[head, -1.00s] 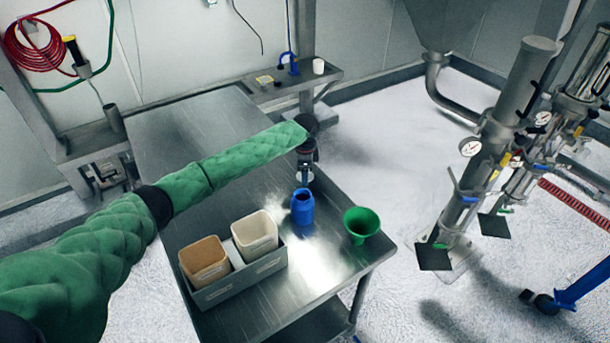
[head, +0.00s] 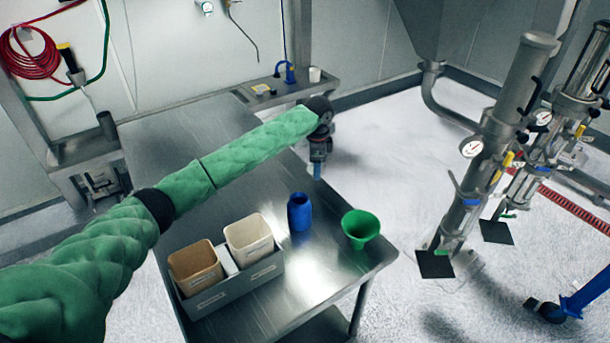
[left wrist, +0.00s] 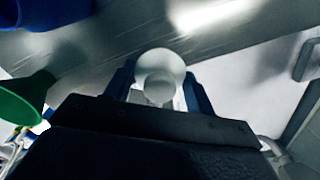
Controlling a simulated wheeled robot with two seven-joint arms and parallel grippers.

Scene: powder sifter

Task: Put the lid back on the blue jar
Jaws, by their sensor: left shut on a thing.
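The blue jar (head: 300,213) stands upright on the steel table, with no lid visible on its top. Part of it also shows at the upper left of the left wrist view (left wrist: 45,10). My left gripper (head: 317,172) is beyond the jar and slightly to its right, raised near the table's right edge. In the left wrist view, its two blue fingers (left wrist: 158,88) are shut on a round white lid (left wrist: 158,62). The lid is apart from the jar and cannot be made out in the head view. My right gripper is not in view.
A green funnel (head: 360,228) stands right of the jar and also shows in the left wrist view (left wrist: 20,105). A grey caddy (head: 240,283) with a tan bin (head: 195,268) and a cream bin (head: 248,240) stands front left. The steel table (head: 160,140) is clear at the back left.

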